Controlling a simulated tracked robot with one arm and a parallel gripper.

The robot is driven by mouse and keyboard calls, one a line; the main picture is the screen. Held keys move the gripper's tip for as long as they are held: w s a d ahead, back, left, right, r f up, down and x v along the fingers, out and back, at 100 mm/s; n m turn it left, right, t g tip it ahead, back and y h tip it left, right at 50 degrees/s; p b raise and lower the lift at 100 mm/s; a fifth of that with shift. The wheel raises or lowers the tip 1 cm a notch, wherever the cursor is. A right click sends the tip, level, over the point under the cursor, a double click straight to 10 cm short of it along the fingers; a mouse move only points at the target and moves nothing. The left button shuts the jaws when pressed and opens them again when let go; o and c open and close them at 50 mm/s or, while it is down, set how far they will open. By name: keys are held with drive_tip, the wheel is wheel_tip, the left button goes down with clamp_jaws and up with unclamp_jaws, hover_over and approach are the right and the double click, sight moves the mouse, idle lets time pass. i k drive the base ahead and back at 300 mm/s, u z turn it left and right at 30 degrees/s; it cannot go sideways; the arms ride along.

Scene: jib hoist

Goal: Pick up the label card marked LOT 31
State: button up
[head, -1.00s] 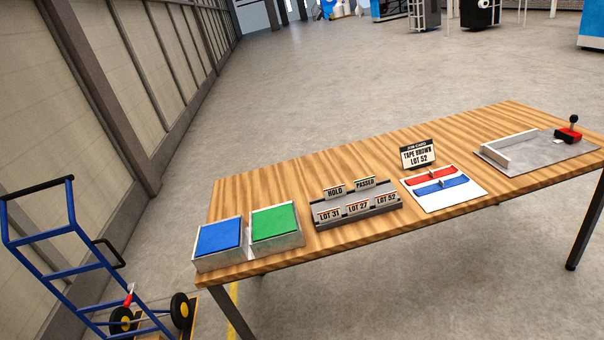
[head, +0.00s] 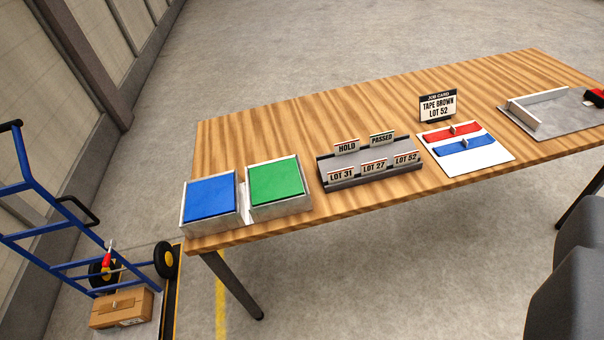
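The label card marked LOT 31 (head: 341,175) is a small white card with a dark edge and a red stripe. It stands upright at the left end of the front row of a grey stepped card rack (head: 398,173) on the wooden table. The LOT 27 card (head: 374,167) and the LOT 52 card (head: 405,159) stand to its right. The HOLD card (head: 347,146) and the PASSED card (head: 381,139) stand in the row behind. My gripper's fingers do not show. Dark grey rounded parts, probably of my arm, show at the lower right edge, well apart from the cards.
On the wooden table (head: 290,125), a blue-topped tray (head: 209,197) and a green-topped tray (head: 276,182) stand left of the rack. A job card (head: 437,106) reading TAPE BROWN LOT 52 and a white board (head: 493,155) stand right. A blue hand truck (head: 40,205) is left.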

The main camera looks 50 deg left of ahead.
sight(349, 172)
drive_tip(key=u, duration=0.1)
drive_tip(key=i, duration=1)
drive_tip(key=z, duration=0.05)
